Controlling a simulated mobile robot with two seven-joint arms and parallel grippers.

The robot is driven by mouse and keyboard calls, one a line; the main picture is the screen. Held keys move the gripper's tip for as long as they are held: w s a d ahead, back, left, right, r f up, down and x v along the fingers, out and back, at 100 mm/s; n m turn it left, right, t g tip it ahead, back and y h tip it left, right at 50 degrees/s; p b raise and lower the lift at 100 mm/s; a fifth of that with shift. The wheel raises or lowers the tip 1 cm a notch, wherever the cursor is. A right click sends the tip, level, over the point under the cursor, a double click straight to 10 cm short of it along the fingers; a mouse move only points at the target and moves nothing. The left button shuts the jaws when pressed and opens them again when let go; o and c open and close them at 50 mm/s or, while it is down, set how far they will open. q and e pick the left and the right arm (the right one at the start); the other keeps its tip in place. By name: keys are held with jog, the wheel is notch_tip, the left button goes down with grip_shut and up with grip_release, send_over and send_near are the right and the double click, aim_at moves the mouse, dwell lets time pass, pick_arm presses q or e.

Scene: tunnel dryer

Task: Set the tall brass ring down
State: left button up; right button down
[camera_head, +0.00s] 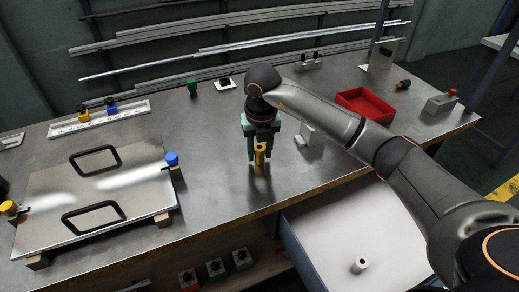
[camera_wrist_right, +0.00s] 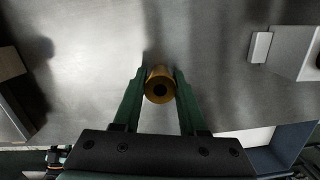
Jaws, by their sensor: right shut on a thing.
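The tall brass ring (camera_head: 260,153) is a gold-coloured hollow cylinder, held upright between the fingers of my right gripper (camera_head: 260,160) near the front of the metal bench (camera_head: 215,190). In the right wrist view the ring (camera_wrist_right: 159,84) shows end-on with a dark bore, and both green fingers of the right gripper (camera_wrist_right: 160,88) press on its sides. A reflection shows below it on the bench; I cannot tell whether its bottom touches the surface. My left gripper is not in view.
A metal plate with two black handles (camera_head: 95,200) lies on the left. A grey block (camera_head: 312,135) stands just right of the gripper. A red tray (camera_head: 364,106) is farther right. An open drawer (camera_head: 345,235) holding a white ring (camera_head: 359,265) is below the front edge.

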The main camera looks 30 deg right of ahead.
aim_at(260, 151)
jog(key=shift+f, duration=0.15)
jog(key=shift+c, duration=2.3)
grip_release()
notch_tip(260, 151, up, 12)
jog(key=s, duration=0.1)
jog(key=shift+s+a+r+p, duration=0.2)
jog(key=shift+p, duration=0.25)
